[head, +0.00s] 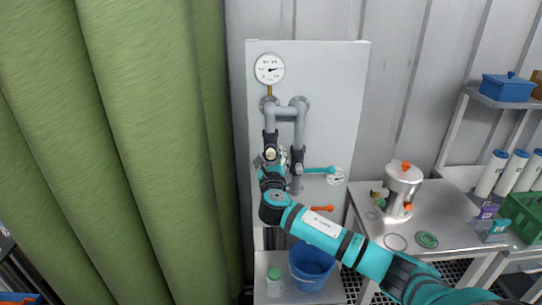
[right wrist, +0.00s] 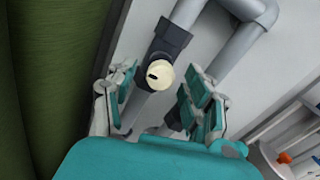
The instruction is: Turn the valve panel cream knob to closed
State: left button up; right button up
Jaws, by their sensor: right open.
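The valve panel (head: 335,80) is a pale upright board with grey pipes and a round gauge (head: 269,68) at its top left. The cream knob (head: 270,154) sits on a dark valve body on the left pipe. In the right wrist view the cream knob (right wrist: 154,74) shows a dark slot mark on its face. My right gripper (head: 271,160) is at the knob in the head view. In the right wrist view its open fingers (right wrist: 153,92) stand on either side of the knob, apart from it. My left gripper is not in view.
A teal lever (head: 319,170) and an orange lever (head: 322,208) stick out to the right of the pipes. A blue bucket (head: 311,265) stands below. A metal table (head: 455,222) with a silver pot (head: 402,188) is at right. Green curtain (head: 110,130) fills the left.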

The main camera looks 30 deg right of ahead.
jog(key=shift+w, duration=0.1)
jog(key=shift+c, duration=0.4)
grip_shut()
